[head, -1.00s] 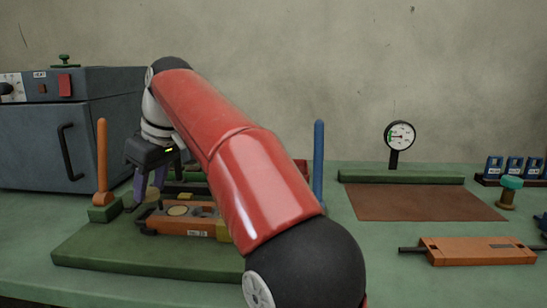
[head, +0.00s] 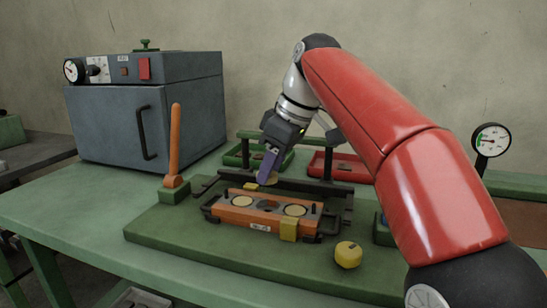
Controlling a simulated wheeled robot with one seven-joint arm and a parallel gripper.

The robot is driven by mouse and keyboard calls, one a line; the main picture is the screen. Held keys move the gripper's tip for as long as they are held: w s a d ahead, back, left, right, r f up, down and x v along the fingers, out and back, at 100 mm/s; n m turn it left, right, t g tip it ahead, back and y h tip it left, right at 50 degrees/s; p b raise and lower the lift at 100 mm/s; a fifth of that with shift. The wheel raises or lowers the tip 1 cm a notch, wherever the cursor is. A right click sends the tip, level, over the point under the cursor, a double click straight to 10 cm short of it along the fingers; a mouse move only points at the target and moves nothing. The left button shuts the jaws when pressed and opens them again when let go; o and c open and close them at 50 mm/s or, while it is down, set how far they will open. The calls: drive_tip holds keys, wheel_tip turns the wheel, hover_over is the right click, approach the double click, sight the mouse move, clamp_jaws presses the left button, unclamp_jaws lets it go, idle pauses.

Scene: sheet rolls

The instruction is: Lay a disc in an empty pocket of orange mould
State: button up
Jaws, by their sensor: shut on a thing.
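The orange mould (head: 232,215) lies on the green base board, with its pockets facing up. A tan disc (head: 243,201) lies in its left pocket and another tan disc (head: 296,210) in its right pocket. The middle pocket (head: 270,205) between them looks dark and empty. My gripper (head: 268,178), with purple fingers, points down just behind the mould, above and beyond the middle pocket. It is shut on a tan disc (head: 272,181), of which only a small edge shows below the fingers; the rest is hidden.
A dark frame (head: 325,187) with posts stands close behind the mould. Green (head: 237,158) and red (head: 342,172) trays lie farther back. An orange post (head: 174,140) stands left, a yellow knob (head: 348,255) front right. A yellow block (head: 289,229) sits against the mould's front. The board's front left is clear.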

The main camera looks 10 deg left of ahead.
drive_tip(key=shift+f+b, duration=1.65)
drive_tip(key=shift+f, duration=1.4)
drive_tip(key=shift+f, duration=0.15)
drive_tip(key=o, duration=1)
drive_tip(key=shift+d+f, duration=0.1)
drive_tip(key=shift+o, duration=0.2)
drive_tip(key=p+v, duration=0.2)
drive_tip(key=v, duration=0.6)
drive_tip(key=shift+r, duration=0.3)
